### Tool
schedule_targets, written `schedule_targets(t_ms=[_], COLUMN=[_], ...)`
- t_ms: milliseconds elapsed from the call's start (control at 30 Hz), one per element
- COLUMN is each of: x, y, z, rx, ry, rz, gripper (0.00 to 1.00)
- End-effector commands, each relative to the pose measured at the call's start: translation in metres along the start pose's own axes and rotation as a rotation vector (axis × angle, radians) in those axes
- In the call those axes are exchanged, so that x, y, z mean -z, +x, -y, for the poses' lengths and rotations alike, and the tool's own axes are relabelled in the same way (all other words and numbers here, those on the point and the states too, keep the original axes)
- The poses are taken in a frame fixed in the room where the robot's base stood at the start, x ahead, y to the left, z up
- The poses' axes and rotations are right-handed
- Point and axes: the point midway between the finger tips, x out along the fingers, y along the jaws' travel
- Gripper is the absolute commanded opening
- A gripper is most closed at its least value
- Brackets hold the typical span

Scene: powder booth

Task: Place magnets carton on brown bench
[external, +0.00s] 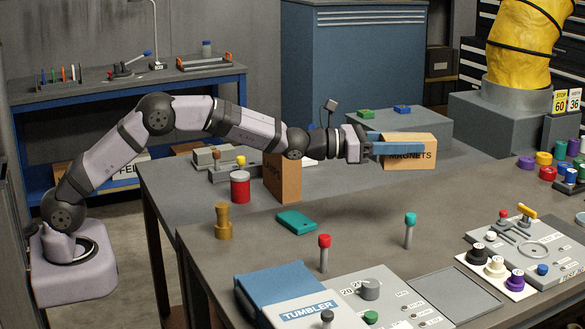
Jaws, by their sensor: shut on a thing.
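The magnets carton (421,153) is a tan box with dark "MAGNETS" lettering, right of centre in the external view. My gripper (402,144) reaches in from the left with blue fingers shut on the carton, one finger crossing its front face. The carton is upright and appears held above the work surface; the exact gap is hard to tell. The wide brown-grey bench (372,234) fills the middle and front of the view. The bench's area under my gripper is partly hidden by the arm and carton.
Another tan carton (289,178) stands left of my gripper, near a red jar (240,187). A teal flat item (296,221), a brass piece (222,221) and two knobbed posts stand nearer. The tumbler unit (310,304) and a control panel (525,247) occupy the front. Bare surface lies between.

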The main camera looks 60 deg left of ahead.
Motion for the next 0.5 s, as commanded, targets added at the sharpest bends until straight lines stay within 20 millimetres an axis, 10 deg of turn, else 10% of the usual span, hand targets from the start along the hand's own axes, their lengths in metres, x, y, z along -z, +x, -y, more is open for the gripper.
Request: schedule_targets(t_ms=[200, 500], x=[-0.046, -0.057], y=[0.000, 0.000], z=[0.000, 0.000], rx=[0.001, 0.001], ry=[0.000, 0.000], rz=[0.006, 0.006], gripper=[0.00, 0.00])
